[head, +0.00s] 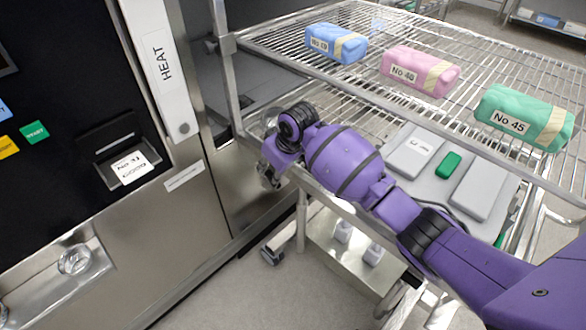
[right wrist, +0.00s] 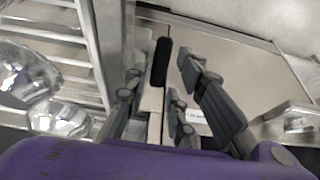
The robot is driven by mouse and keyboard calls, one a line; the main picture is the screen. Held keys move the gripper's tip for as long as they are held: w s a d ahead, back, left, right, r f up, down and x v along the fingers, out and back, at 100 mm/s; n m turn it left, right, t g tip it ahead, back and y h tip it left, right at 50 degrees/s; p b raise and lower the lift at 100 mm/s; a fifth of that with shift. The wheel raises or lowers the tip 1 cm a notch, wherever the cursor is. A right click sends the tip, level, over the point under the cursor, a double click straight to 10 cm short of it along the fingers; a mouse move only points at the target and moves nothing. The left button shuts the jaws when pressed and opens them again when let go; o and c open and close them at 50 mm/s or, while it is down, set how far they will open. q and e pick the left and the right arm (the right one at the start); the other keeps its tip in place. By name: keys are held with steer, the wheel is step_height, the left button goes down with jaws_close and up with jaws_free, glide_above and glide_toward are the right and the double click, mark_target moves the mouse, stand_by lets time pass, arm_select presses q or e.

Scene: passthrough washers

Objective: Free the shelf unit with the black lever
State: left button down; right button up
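The shelf unit (head: 262,42) is a wire-shelved metal frame standing against the washer (head: 225,180). My right gripper (head: 270,172) is low at the unit's near left corner, by the washer front, largely hidden behind my purple wrist in the head view. In the right wrist view my right gripper (right wrist: 160,78) has its fingers apart. A black lever (right wrist: 161,62) shows in the gap between them, closer to the left finger. I cannot tell whether a finger touches it. The lever is hidden in the head view. My left gripper is not in view.
Blue (head: 335,44), pink (head: 420,72) and green (head: 524,118) wrapped packs lie on the top shelf. A grey tray-like case (head: 434,165) is below. The washer has a HEAT panel (head: 160,60).

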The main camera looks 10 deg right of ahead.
mark_target(271, 174)
steer(key=shift+x, duration=1.5)
steer(key=shift+w+r, duration=0.1)
steer(key=shift+w, duration=0.15)
steer(key=shift+c, duration=0.3)
jaws_close()
